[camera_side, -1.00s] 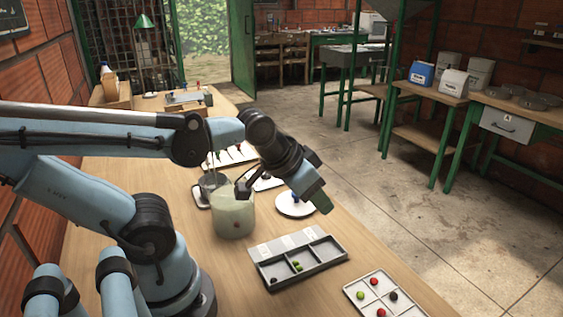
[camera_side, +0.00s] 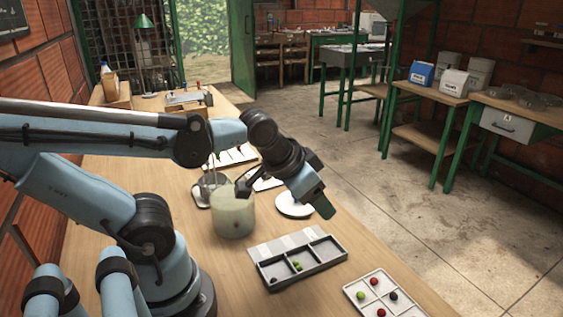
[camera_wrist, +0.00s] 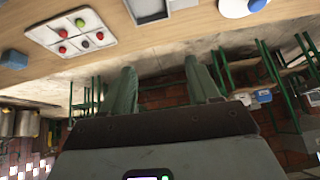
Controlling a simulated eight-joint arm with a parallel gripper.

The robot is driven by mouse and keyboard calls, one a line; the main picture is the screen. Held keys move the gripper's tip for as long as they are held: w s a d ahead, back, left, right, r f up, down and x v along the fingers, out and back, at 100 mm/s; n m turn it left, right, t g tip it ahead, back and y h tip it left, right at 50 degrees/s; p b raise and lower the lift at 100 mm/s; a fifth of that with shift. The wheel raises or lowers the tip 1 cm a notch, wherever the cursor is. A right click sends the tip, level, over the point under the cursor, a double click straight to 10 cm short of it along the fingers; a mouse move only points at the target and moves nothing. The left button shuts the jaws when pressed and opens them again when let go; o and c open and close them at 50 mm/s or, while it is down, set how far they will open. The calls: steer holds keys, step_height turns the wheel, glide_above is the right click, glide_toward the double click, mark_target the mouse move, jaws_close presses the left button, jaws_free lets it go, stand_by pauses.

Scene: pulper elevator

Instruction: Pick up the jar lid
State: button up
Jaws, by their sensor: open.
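A grey divided tray (camera_side: 318,262) with small beans stands in front of the lid. A white tray (camera_side: 386,308) with red, green and dark beans lies at the lower right. Pale cards lie behind the jar. The table edge runs close beyond the lid.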

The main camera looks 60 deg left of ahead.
mark_target(301, 206)
steer(key=w+a+f+m+g+y, duration=0.1)
steer(key=w+f+m+g+y, duration=0.1)
steer(key=m+y, duration=0.2)
steer(key=w+a+f+m+g+y, duration=0.2)
steer(key=m+g+y, duration=0.1)
steer(key=m+y, duration=0.1)
steer(key=w+a+f+m+g+y, duration=0.2)
steer(key=w+f+m+g+y, duration=0.1)
steer(key=m+y, duration=0.1)
steer(key=shift+w+a+m+y, duration=0.1)
steer(key=shift+a+m+y, duration=0.1)
steer(key=shift+m+y, duration=0.15)
steer(key=x, duration=0.6)
steer(key=shift+d, duration=0.1)
steer(key=shift+w+x, duration=0.1)
steer(key=shift+x, duration=1.3)
steer(key=shift+w+x, duration=0.15)
steer(key=shift+x, duration=1.2)
steer(key=c, duration=1.1)
